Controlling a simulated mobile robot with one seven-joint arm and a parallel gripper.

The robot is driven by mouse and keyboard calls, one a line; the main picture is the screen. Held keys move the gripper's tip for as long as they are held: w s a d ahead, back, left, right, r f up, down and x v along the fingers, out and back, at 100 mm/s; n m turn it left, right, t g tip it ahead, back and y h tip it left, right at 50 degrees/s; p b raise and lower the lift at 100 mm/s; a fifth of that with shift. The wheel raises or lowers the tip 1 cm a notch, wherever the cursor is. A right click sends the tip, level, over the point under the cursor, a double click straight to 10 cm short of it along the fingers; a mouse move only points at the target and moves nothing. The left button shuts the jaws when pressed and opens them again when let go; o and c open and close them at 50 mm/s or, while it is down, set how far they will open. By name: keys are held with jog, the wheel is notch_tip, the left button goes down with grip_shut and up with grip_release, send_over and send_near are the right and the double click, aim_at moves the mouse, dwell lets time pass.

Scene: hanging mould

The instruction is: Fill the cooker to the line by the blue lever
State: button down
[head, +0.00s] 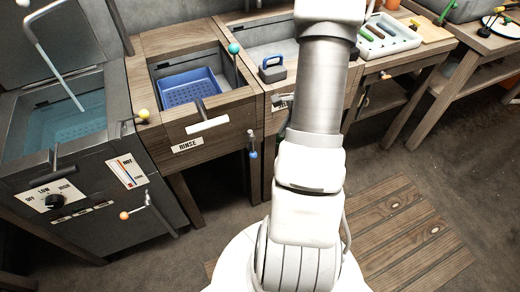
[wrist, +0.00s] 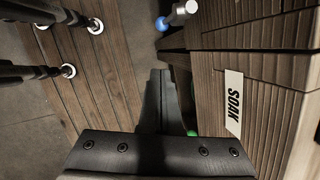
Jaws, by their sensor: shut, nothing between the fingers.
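The cooker (head: 22,182) is the dark box at the far left in the head view, its open basin showing bluish water (head: 75,118). I cannot make out a fill line. A bent metal spout (head: 52,62) hangs over the basin. The blue lever (head: 253,154) hangs at the right front corner of the RINSE unit; its blue ball also shows at the top of the wrist view (wrist: 161,23). My gripper (wrist: 160,75) is shut and empty, apart from the blue ball and beside the wooden SOAK front. In the head view my arm hides it.
The cooker front has a heat knob (head: 54,201), a gauge (head: 127,171) and an orange-tipped lever (head: 125,215). A blue tray (head: 188,88) sits in the RINSE basin. A wooden slatted mat (head: 415,235) lies on the floor at right. The SOAK label (wrist: 233,103) is close by.

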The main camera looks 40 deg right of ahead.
jog(key=w+a+b+x, duration=0.1)
jog(key=b+x, duration=0.3)
jog(key=x, duration=0.9)
jog(key=shift+a+r, duration=0.45)
jog(key=shift+a, duration=0.35)
